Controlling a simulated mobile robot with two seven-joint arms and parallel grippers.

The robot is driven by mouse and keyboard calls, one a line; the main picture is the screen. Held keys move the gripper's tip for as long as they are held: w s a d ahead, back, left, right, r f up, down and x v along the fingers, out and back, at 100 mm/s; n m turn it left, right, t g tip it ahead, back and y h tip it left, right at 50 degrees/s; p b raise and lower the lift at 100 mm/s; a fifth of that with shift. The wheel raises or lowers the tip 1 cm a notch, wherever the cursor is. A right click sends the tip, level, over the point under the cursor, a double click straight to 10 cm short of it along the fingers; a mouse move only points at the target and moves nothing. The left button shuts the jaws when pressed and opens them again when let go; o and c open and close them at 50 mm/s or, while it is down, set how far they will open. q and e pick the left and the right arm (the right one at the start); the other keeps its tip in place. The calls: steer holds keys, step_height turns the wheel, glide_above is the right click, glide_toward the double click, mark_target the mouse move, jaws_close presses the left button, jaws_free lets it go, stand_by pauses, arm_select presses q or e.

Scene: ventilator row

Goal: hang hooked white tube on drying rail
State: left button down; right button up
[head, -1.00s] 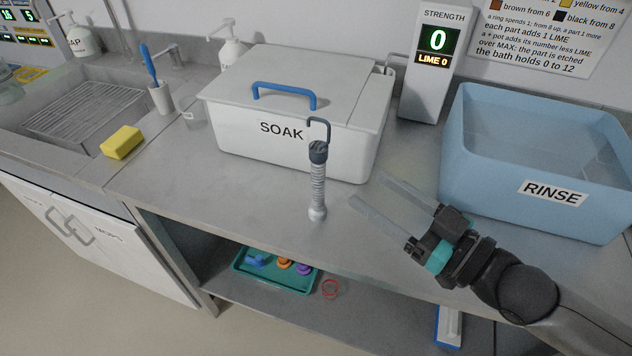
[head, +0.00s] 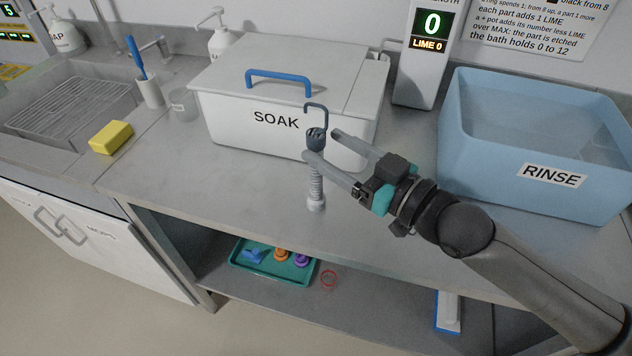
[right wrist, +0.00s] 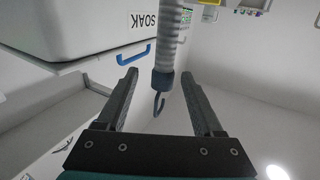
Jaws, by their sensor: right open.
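The hooked white tube (head: 316,188) stands upright on the counter in front of the SOAK bin. It has a ribbed grey-white body, a dark collar and a dark hook on top. My right gripper (head: 322,145) is open at the collar, one finger in front of the tube and the other behind and to its right. In the right wrist view the tube (right wrist: 170,48) appears upside down, its collar and hook between the open fingers (right wrist: 158,80). I see no clear contact. I cannot make out a drying rail. My left gripper is out of view.
The white SOAK bin (head: 230,122) with a blue-handled lid is close behind the tube. The blue RINSE tub (head: 480,165) stands right. A yellow sponge (head: 111,137) lies left by the sink. A teal tray (head: 240,265) with parts sits on the lower shelf.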

steer(key=x, duration=0.6)
steer(key=shift+a+b, duration=0.2)
steer(key=shift+b, duration=0.2)
steer(key=shift+s+f, duration=0.15)
jaws_close()
stand_by(1.0)
